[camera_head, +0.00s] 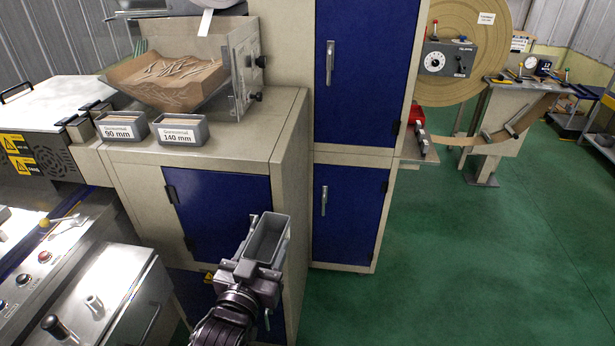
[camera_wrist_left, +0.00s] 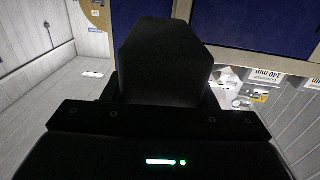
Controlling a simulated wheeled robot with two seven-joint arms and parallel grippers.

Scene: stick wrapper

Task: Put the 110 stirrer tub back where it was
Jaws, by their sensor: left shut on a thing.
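My left gripper (camera_head: 258,270) is shut on a grey open-topped tub (camera_head: 270,238) and holds it in the air in front of the blue-doored cabinet. The tub looks empty, and no label shows on the sides I can see, so I cannot read its size. In the left wrist view a dark shape fills the middle and hides the grasp. My right gripper is not in view.
A clear-sided hopper (camera_head: 170,80) with loose sticks stands behind the labelled tubs. The cabinet top right of the 140 mm tub is bare. A tall blue-doored cabinet (camera_head: 345,215) rises to the right. Machine panels (camera_head: 45,255) lie at lower left. The green floor at right is open.

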